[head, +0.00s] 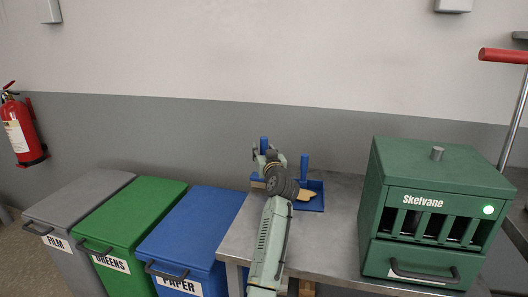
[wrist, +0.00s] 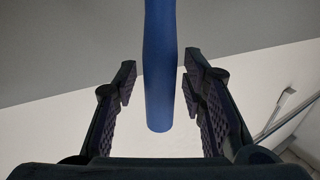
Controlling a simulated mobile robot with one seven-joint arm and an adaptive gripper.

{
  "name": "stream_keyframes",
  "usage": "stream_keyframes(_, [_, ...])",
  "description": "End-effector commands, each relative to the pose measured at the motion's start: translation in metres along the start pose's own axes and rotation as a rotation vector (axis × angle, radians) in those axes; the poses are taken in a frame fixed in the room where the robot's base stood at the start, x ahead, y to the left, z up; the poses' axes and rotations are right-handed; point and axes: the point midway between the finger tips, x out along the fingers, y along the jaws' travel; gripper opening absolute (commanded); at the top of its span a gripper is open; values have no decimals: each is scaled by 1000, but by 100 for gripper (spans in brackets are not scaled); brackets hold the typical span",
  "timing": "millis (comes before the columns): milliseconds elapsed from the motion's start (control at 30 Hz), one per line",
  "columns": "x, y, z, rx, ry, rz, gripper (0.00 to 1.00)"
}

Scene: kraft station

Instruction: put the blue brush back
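A blue handle (wrist: 158,100), which looks like the brush's, runs down from the top of the wrist view to a rounded end between my gripper's fingers. My gripper (head: 262,157) is open, with a gap between the handle and each finger. In the head view a blue upright rod (head: 264,143) shows right at my gripper, and a second blue upright (head: 304,162) stands to its right. A shallow blue tray (head: 319,204) lies below them on the metal table, with a tan piece in it. The brush head is hidden; my arm covers part of the tray.
A green Skelvane box (head: 430,150) stands on the metal table (head: 335,232) at the right. Grey, green (head: 128,225) and blue (head: 195,232) bins stand left of the table. A wall is behind. Some bare table lies between tray and box.

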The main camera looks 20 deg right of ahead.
Motion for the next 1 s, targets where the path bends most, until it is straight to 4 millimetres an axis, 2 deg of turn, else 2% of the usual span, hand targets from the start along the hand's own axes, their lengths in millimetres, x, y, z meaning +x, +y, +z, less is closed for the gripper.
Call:
stream_keyframes(367, [0,0,-5,0,1,0,41])
stream_keyframes(467, [-9,0,-1,-1,0,0,41])
stream_keyframes(567, [-24,0,0,-2,1,0,41])
stream_keyframes(800, [-74,0,0,-3,2,2,41])
stream_keyframes(1000, [-107,1,-2,-1,1,1,41])
